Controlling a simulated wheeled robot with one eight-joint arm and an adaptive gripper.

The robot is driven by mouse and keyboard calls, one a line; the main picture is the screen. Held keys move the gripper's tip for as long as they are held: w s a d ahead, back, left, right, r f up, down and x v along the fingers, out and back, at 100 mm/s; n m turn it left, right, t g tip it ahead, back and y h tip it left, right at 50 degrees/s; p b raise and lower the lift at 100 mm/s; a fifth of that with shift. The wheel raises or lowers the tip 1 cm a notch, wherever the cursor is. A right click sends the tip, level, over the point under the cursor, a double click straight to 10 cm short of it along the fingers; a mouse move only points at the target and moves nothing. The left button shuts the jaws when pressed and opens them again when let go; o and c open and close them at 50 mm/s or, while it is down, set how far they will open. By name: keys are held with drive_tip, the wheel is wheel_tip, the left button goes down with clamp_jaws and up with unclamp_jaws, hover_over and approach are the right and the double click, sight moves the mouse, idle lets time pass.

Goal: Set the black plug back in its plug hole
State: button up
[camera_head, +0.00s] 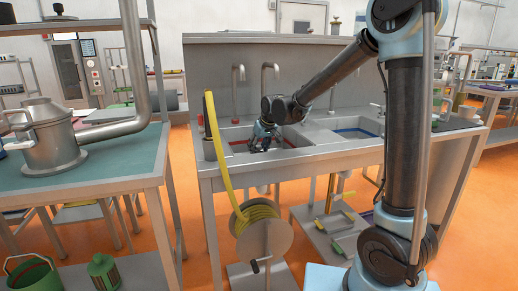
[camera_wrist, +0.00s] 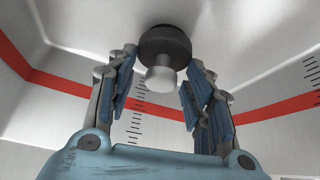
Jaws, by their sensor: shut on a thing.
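The black plug (camera_wrist: 165,42) shows in the wrist view as a dark round disc with a pale grey knob (camera_wrist: 161,78) towards me. My gripper (camera_wrist: 160,82) has its blue-padded fingers on either side of the plug and is shut on it. In the head view my gripper (camera_head: 265,135) reaches down into the left sink basin, the one with a red line. The plug is too small and hidden to make out there. The plug hole is not visible in either view, and I cannot tell how high the plug is above the basin floor.
The basin wall carries a red stripe (camera_wrist: 275,108) and black scale marks, close around my gripper. A right basin with a blue line (camera_head: 355,132) lies beside it. Taps (camera_head: 238,75) stand behind. A yellow hose (camera_head: 218,150) hangs over the sink's left front.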

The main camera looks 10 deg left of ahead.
drive_tip(key=shift+f, duration=0.5)
idle(0.4)
drive_tip(key=o, duration=1.2)
drive_tip(key=shift+o, duration=0.5)
drive_tip(key=o, duration=0.4)
drive_tip(key=shift+r, duration=0.15)
drive_tip(key=shift+r, duration=3.4)
